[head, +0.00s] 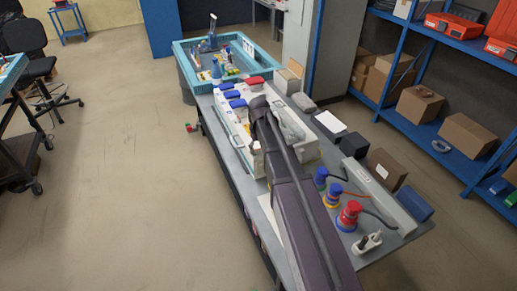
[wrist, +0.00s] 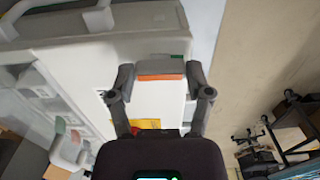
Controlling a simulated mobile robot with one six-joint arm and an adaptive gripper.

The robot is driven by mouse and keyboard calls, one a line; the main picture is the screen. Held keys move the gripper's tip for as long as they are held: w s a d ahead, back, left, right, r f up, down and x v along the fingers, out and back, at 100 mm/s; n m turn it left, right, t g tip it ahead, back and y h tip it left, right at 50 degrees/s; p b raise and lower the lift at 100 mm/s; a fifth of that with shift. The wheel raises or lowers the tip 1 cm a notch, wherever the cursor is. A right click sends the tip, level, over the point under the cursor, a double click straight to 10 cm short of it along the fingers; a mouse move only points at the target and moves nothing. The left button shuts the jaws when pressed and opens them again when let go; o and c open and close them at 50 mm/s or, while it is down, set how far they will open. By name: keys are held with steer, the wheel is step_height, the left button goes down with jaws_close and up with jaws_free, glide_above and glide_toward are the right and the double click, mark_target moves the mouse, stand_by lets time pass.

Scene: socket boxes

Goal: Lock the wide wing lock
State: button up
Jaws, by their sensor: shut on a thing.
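In the wrist view, my gripper (wrist: 161,77) has one finger on each side of the wide wing lock (wrist: 160,69) and is shut on it. The lock shows as a short pale block with an orange front strip and a dark green mark at its upper edge. It sits against the side of a white socket box (wrist: 75,65). In the head view the socket box (head: 233,125) stands on the bench, and my arm hides the lock and the fingertips. I cannot tell whether the lock is locked.
Blue, yellow and red plugs (head: 349,215) with cables stand at the near right of the bench (head: 234,153). A cardboard box (head: 387,169) is at the right edge. The floor left of the bench is mostly clear.

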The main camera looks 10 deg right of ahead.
steer(key=shift+m, duration=0.4)
steer(key=m, duration=0.3)
steer(key=shift+m, duration=0.3)
steer(key=m, duration=0.4)
steer(key=shift+m, duration=0.3)
steer(key=m, duration=0.8)
steer(key=shift+m, duration=0.4)
steer(key=shift+s, duration=0.1)
steer(key=o, duration=1.1)
steer(key=shift+o, duration=0.2)
